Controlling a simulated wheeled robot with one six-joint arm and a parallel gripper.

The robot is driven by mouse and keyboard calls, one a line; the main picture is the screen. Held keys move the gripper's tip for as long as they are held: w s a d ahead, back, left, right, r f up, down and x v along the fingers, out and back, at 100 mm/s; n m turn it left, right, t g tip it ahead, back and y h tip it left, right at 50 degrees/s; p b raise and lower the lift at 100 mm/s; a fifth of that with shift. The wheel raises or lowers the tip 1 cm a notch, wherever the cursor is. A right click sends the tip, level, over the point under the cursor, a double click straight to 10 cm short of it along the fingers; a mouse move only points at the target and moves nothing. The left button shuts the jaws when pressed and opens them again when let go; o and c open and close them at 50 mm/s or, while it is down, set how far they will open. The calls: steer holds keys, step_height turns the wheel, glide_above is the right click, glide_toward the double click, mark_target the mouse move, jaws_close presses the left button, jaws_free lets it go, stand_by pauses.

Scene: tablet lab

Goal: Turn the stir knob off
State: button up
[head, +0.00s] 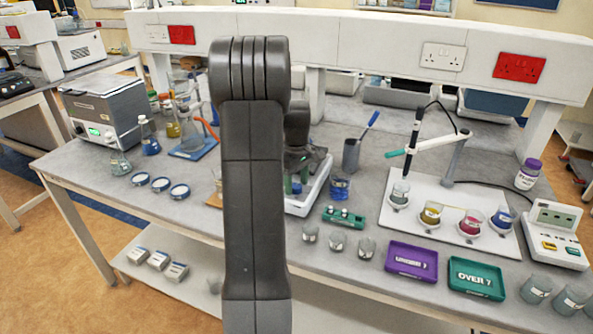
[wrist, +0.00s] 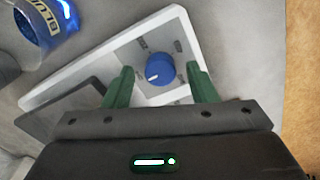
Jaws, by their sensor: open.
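The blue stir knob (wrist: 160,69) sits on a grey panel of a white-edged unit (wrist: 60,82) in the wrist view. A short white mark on the knob points to the lower left. Small labels around it are too small to read. My gripper (wrist: 161,76) is open, with one green finger on each side of the knob. I cannot tell whether the fingers touch it.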

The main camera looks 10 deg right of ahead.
mark_target(296, 185)
step_height(296, 185, up, 14)
steer(key=b, duration=0.1)
steer(key=shift+f, duration=0.25)
step_height(296, 185, down, 14)
steer(key=shift+r+p, duration=0.1)
steer(key=shift+p, duration=0.45)
stand_by(0.5)
